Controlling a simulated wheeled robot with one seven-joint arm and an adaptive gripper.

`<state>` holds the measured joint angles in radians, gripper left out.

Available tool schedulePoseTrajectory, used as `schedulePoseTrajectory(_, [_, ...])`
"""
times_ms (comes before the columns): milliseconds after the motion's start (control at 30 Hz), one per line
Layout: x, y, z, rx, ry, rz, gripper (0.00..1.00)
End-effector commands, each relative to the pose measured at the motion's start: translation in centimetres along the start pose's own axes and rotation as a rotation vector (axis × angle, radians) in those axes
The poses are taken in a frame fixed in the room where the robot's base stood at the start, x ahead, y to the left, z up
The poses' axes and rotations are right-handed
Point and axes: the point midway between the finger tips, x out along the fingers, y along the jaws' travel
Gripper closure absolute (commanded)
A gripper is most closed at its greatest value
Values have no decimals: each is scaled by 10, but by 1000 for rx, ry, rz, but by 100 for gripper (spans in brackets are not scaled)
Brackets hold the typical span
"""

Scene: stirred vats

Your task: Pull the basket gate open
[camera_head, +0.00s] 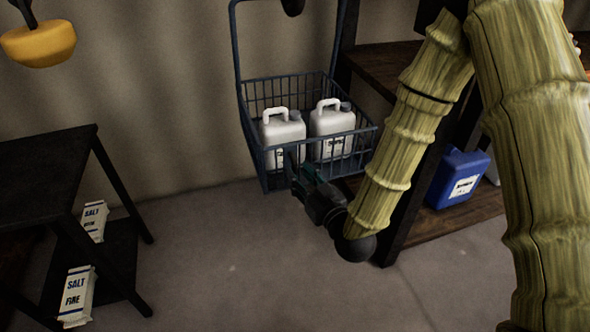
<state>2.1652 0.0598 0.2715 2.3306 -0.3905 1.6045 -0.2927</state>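A dark blue wire basket (264,160) hangs from a tall frame near the wall and holds two white jugs, the left jug (283,132) and the right jug (331,122). The basket's barred front side (352,148) faces me and looks upright; I cannot make out a separate gate edge or handle. My gripper (293,165) is at the left part of this front side, close to the bars or touching them. Its fingertips are small and dark against the bars, so I cannot tell whether they are closed on anything.
A black table (48,165) stands at the left, with salt packets (78,296) on its lower shelf. A wooden shelf (385,62) with a blue canister (459,178) is right of the basket, partly behind my arm. A yellow object (38,44) hangs upper left. The floor before the basket is clear.

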Motion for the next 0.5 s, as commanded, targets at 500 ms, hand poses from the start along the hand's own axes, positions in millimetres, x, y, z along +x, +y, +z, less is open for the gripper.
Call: schedulePoseTrajectory(500, [34,0,0,1,-1,0,65])
